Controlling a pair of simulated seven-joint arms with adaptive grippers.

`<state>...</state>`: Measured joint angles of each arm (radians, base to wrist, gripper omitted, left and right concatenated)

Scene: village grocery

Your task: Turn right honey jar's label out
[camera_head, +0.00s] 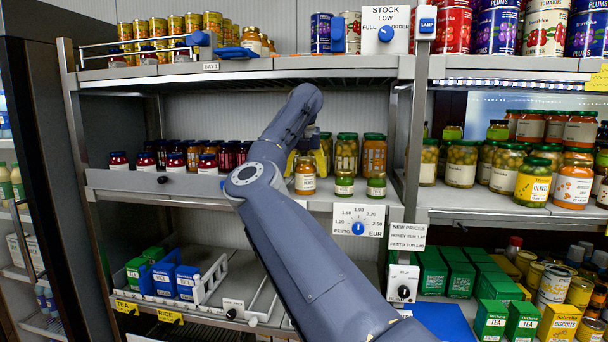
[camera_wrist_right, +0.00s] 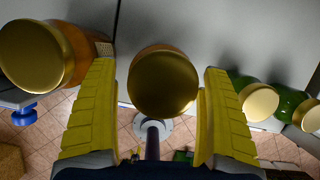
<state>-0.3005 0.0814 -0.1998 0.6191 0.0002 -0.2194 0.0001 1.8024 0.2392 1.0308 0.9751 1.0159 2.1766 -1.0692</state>
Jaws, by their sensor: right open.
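The right honey jar (camera_head: 305,175) stands on the middle shelf, amber with a gold lid, and a pale label faces the head camera. In the right wrist view its gold lid (camera_wrist_right: 163,84) lies between my yellow fingers. My right gripper (camera_wrist_right: 160,115) is open around it, with a clear gap at the left finger. In the head view my arm and the jar partly hide this gripper (camera_head: 307,160). Another amber, gold-lidded jar (camera_wrist_right: 36,55) stands left of the left finger, a bit of label at its right side; my arm seems to hide it in the head view. My left gripper is not in view.
Two small green jars (camera_head: 344,183) (camera_head: 376,186) stand close to the right; their gold lids show beside the right finger (camera_wrist_right: 260,102). Taller jars (camera_head: 346,152) stand behind. A price dial (camera_head: 358,228) is on the shelf front. Dark jars (camera_head: 207,163) fill the left.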

